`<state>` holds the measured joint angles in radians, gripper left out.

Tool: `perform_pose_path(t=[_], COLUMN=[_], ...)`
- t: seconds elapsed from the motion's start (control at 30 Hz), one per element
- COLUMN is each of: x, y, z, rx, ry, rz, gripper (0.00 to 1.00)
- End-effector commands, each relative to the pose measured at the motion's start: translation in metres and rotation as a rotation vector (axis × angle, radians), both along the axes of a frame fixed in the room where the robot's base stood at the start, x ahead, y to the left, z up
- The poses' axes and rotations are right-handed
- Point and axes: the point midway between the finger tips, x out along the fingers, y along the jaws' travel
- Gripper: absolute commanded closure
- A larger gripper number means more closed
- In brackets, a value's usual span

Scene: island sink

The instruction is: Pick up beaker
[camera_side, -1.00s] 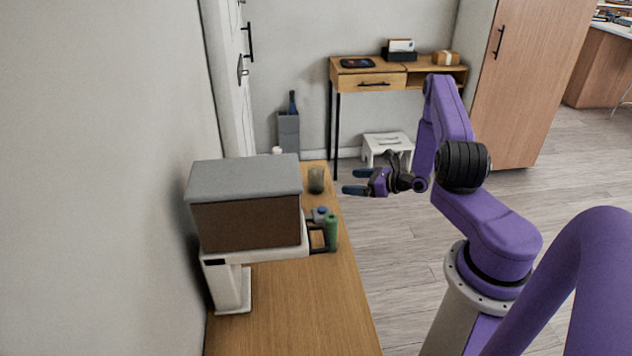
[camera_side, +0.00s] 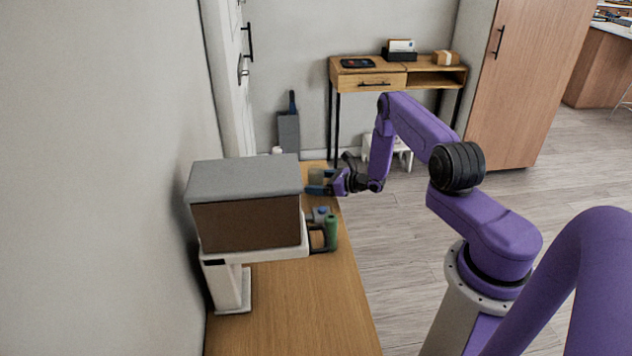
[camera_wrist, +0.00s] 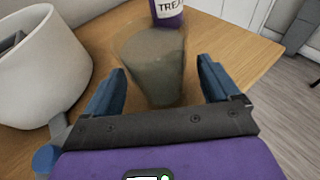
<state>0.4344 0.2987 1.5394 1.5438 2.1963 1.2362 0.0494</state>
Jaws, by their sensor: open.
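The beaker (camera_wrist: 150,65) is a smoky, see-through cup standing upright on the wooden counter. In the wrist view it sits ahead of and between the two blue fingers of my gripper (camera_wrist: 158,85). The fingers are apart, and I cannot tell whether either touches it. In the side view my gripper (camera_side: 320,183) reaches over the counter's right edge from the right, in front of the beaker (camera_side: 316,175), and hides part of it.
A white pot (camera_wrist: 40,65) stands left of the beaker in the wrist view. A purple labelled bottle (camera_wrist: 167,12) is just behind it.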

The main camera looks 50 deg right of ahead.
Motion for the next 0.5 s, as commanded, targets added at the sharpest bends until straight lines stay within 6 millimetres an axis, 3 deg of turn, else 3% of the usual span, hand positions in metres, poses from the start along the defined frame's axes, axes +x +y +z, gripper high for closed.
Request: perform_pose_path(t=[0.1, 0.37, 0.4, 0.5], x=[0.0097, 0.0118, 0.0118, 0.0117], y=[0.002, 0.0025, 0.0025, 0.0023], z=[-0.0028, -0.0035, -0.0035, -0.0035], rx=[-0.001, 0.001, 0.001, 0.001], ry=[0.0, 0.0, 0.0, 0.0], rz=[0.0, -0.001, -0.001, -0.001], gripper=[0.11, 0.11, 0.17, 0.5])
